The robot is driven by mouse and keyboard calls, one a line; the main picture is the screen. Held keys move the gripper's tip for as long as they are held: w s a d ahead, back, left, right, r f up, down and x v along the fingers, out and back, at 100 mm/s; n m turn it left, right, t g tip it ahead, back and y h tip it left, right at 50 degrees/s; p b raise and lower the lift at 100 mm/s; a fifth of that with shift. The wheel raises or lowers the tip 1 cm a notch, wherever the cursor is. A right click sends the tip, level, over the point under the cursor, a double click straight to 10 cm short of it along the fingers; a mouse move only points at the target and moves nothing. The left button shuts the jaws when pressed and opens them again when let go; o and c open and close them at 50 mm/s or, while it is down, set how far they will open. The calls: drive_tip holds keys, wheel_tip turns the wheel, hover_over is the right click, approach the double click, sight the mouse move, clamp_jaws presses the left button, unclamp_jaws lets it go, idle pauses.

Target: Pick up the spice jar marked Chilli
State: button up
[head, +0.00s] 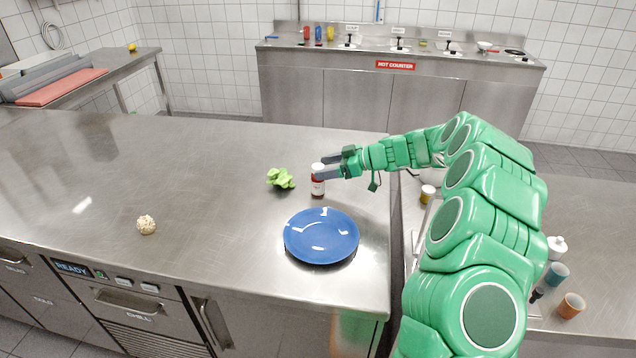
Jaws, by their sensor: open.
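A small spice jar (317,188) with a white cap, a pale label and dark red contents stands upright on the steel counter. Its label is too small to read, so I cannot tell if it says Chilli. My gripper (325,165) is open and reaches in from the right at the height of the jar's upper part. Its fingers are at the jar's cap end; I cannot tell whether they are around it or just behind it. Another small jar (427,194), with a white cap and yellowish contents, stands to the right behind my arm.
A blue plate (321,236) lies just in front of the jar. Green leaves (281,178) lie close to its left. A pale round item (146,225) lies farther left. Cups (571,305) stand at the right. The steel counter's left part (150,170) is mostly clear.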

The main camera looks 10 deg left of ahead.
drive_tip(key=shift+x, duration=2.5)
drive_tip(key=shift+d+f, duration=0.1)
drive_tip(key=shift+f, duration=0.05)
drive_tip(key=c, duration=1.1)
drive_tip(key=shift+c, duration=0.2)
